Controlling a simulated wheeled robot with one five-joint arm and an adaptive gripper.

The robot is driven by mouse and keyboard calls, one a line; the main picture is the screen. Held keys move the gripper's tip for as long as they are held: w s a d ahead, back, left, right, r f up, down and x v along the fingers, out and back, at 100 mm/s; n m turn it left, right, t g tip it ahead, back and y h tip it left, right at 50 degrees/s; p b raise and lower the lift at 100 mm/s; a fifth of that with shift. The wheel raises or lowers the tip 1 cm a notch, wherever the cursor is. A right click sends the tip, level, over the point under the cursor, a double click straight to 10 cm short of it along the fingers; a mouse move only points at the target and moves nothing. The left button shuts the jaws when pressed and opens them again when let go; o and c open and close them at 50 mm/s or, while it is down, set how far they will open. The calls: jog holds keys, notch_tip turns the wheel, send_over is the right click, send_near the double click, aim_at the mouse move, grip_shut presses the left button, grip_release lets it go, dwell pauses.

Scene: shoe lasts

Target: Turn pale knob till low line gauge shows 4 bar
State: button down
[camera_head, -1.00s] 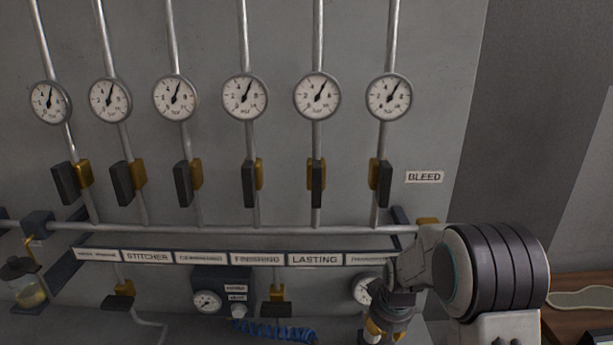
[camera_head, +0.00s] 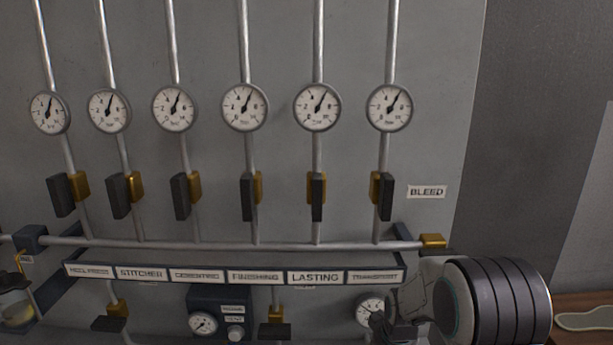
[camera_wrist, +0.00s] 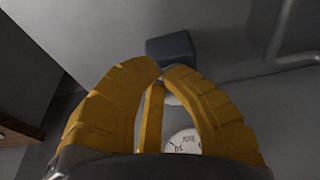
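A pale knob (camera_head: 236,334) sits on a dark blue box (camera_head: 222,296) low on the wall, below two small labels. A small round gauge (camera_head: 202,323) is on the box's left; its needle is too small to read. Another low gauge (camera_head: 369,309) is at the right, partly covered by my arm. My gripper (camera_wrist: 162,70) shows in the wrist view, its curved yellow fingers with tips close together. A pale round piece (camera_wrist: 172,99) and part of a white gauge (camera_wrist: 183,141) show between the fingers. I cannot tell whether the fingers touch anything.
Several upper gauges (camera_head: 246,107) stand on vertical pipes above dark-handled brass valves (camera_head: 317,190). A horizontal pipe (camera_head: 280,244) and a label rail (camera_head: 252,276) run above the low gauges. A BLEED label (camera_head: 426,191) is at right, and a brown surface (camera_head: 590,305) beyond my arm.

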jog(key=shift+w+a, duration=0.1)
jog(key=shift+w, duration=0.25)
dwell(0.5)
jog(key=shift+s+a+f+b, duration=0.15)
jog(key=shift+a+b, duration=0.2)
jog(key=shift+b, duration=1.05)
jog(key=shift+a+b, duration=0.6)
jog(key=shift+b, duration=1.15)
jog(key=shift+s+a, duration=0.1)
jog(key=shift+s, duration=0.2)
jog(key=w+p+v, duration=0.1)
jog(key=p+v, duration=0.3)
jog(key=v, duration=0.2)
jog(key=shift+w+r, duration=0.25)
jog(key=shift+w, duration=0.05)
jog(key=c, duration=1.9)
grip_release()
jog(key=shift+c, duration=0.2)
